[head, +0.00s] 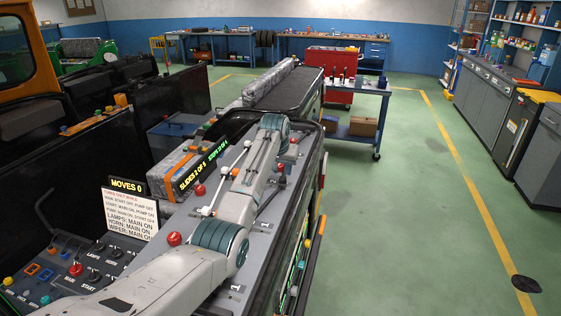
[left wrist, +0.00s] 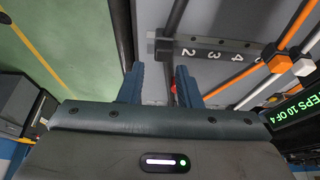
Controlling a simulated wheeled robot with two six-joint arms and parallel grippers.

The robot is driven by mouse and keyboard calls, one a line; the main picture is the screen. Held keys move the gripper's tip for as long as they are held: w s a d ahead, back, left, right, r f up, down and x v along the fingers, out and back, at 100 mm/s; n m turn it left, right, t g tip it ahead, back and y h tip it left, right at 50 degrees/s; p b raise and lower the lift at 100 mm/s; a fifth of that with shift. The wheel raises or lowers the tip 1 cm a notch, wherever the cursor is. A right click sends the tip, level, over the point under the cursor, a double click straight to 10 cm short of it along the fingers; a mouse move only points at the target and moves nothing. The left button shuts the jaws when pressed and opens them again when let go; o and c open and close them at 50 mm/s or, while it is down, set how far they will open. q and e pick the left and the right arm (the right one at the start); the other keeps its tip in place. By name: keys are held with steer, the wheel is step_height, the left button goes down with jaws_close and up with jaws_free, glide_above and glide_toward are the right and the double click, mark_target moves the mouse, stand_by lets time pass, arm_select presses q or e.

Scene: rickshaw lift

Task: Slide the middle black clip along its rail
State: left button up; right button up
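My left arm reaches over a sloping grey panel (head: 188,222) in the head view, and its wrist end covers part of it. I cannot make out the fingertips there. In the left wrist view the left gripper (left wrist: 160,68) has two dark blue fingers apart, with no thing held between them. Ahead lies a dark bar (left wrist: 222,54) marked 2, 3, 4. I cannot tell which part is the middle black clip. My right gripper is not in view.
Red knobs (head: 174,239) stand on the panel. A lit sign reads "SLIDES 2 OF 6" (head: 190,180). A blue cart (head: 360,115) stands behind; green floor (head: 400,220) is clear at right.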

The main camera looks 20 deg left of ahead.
arm_select(q)
steer(key=b+v, duration=0.1)
steer(key=v, duration=0.5)
steer(key=shift+b, duration=0.35)
steer(key=shift+r, duration=0.1)
